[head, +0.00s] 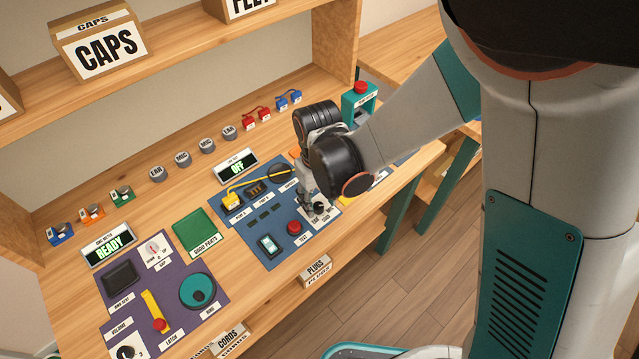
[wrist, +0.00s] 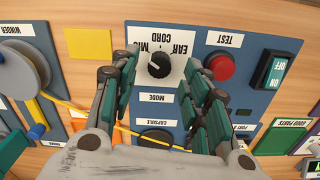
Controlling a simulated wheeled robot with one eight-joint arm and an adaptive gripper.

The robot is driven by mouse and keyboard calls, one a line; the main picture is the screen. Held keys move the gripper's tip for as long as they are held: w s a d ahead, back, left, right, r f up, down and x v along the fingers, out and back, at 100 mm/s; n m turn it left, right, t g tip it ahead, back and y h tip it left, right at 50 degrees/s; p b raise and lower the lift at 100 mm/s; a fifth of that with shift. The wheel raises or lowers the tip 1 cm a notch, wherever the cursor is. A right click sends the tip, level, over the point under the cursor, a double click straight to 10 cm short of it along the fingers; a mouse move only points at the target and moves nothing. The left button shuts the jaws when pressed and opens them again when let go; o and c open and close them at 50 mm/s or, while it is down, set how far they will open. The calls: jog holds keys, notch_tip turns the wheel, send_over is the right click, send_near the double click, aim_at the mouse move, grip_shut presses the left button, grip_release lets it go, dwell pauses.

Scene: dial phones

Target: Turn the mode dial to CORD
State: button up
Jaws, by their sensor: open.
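The mode dial (wrist: 159,65) is a black knob on a white plate marked EAR, MIC and CORD, above a MODE label in the wrist view. I cannot tell for certain which mark it points to. My gripper (wrist: 162,76) is open, with one dark green finger on each side of the dial; no clear contact shows. In the head view my gripper (head: 316,208) is over the right part of the blue panel (head: 258,230), and my wrist hides much of that area. The small display (head: 236,167) behind the panel reads OFF.
The red TEST button (wrist: 220,67) and teal ON/OFF switch (wrist: 269,75) are beside the dial. A yellow cord (wrist: 110,118) crosses the panel under my fingers. A purple panel (head: 175,275) and a READY display (head: 108,245) are at left. A shelf stands above the bench.

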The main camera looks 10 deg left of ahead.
jog(key=shift+f, duration=0.9)
grip_shut()
jog(key=shift+m+b, duration=0.35)
jog(key=shift+m, duration=0.05)
jog(key=m+b, duration=0.1)
jog(key=m, duration=0.3)
jog(key=shift+m, duration=0.3)
jog(key=m+b, duration=0.1)
jog(key=m, duration=0.4)
jog(key=shift+m, duration=0.3)
